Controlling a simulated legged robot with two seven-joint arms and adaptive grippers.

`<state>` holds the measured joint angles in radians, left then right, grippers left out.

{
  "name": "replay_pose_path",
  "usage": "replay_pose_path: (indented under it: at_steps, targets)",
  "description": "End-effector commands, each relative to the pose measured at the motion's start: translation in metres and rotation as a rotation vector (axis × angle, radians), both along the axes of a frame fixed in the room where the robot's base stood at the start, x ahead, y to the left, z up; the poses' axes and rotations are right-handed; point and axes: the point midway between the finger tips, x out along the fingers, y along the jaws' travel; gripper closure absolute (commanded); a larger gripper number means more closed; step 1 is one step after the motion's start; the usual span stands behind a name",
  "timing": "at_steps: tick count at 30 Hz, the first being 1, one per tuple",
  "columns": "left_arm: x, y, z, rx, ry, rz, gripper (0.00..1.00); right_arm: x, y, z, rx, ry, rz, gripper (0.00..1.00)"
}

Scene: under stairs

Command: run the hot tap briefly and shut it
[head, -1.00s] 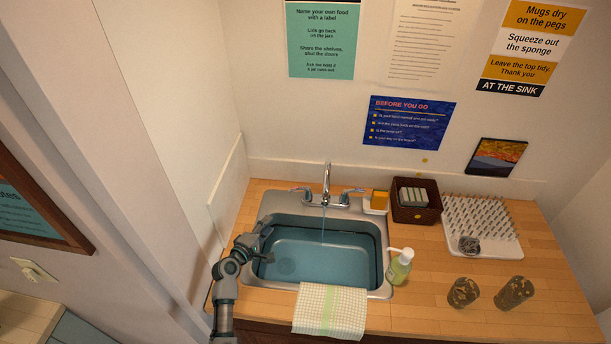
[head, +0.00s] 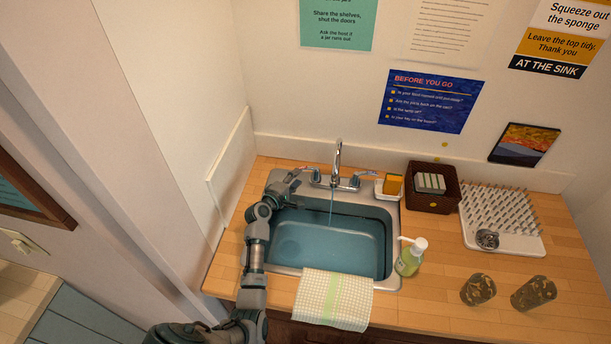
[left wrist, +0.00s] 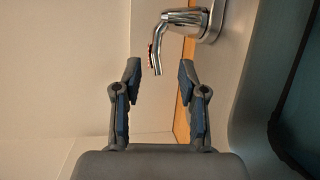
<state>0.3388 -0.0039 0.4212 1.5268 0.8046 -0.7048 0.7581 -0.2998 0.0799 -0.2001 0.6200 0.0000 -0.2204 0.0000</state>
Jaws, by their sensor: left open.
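The sink (head: 381,278) has a chrome tap with a tall spout (head: 338,155) at its back edge. A thin stream of water (head: 331,206) runs from the spout into the basin. The left tap lever, with a red mark, shows in the left wrist view (left wrist: 182,18); its end hangs just beyond and between my fingertips. My left gripper (head: 294,180) is at the sink's back left corner, close to that lever. It also shows in the left wrist view (left wrist: 160,71), open and empty. The other lever (head: 362,175) is right of the spout. My right gripper is out of view.
A sponge (head: 393,184) in a white dish, a brown basket (head: 432,203) and a peg rack (head: 520,241) stand right of the sink. A soap bottle (head: 411,259) and towel (head: 332,300) are at its front. The wall is close on the left.

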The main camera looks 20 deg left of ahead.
Motion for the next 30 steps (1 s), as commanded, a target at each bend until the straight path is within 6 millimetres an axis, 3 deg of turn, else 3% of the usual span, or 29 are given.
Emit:
replay_pose_path:
  at_steps: [1, 3, 9, 22, 23, 27, 30]
  targets:
    - [0.012, -0.002, -0.007, -0.001, -0.003, 0.000, 0.59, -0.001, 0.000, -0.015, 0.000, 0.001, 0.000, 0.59]
    - [0.027, -0.004, -0.010, -0.001, -0.003, 0.000, 0.59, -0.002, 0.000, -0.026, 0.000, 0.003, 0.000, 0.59]
    - [0.055, -0.007, -0.013, 0.000, -0.001, 0.000, 0.59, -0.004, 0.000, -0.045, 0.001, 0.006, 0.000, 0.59]
    - [0.065, -0.008, -0.011, 0.001, -0.001, 0.001, 0.59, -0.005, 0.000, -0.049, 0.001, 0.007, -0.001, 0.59]
    - [0.065, -0.008, -0.011, 0.001, -0.001, 0.001, 0.61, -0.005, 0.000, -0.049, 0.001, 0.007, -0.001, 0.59]
    - [0.065, -0.008, -0.011, 0.001, 0.000, 0.000, 0.96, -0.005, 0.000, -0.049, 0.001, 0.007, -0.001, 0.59]
    - [0.065, -0.008, -0.011, 0.000, 0.000, 0.000, 1.00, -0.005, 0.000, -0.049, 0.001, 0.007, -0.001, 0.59]
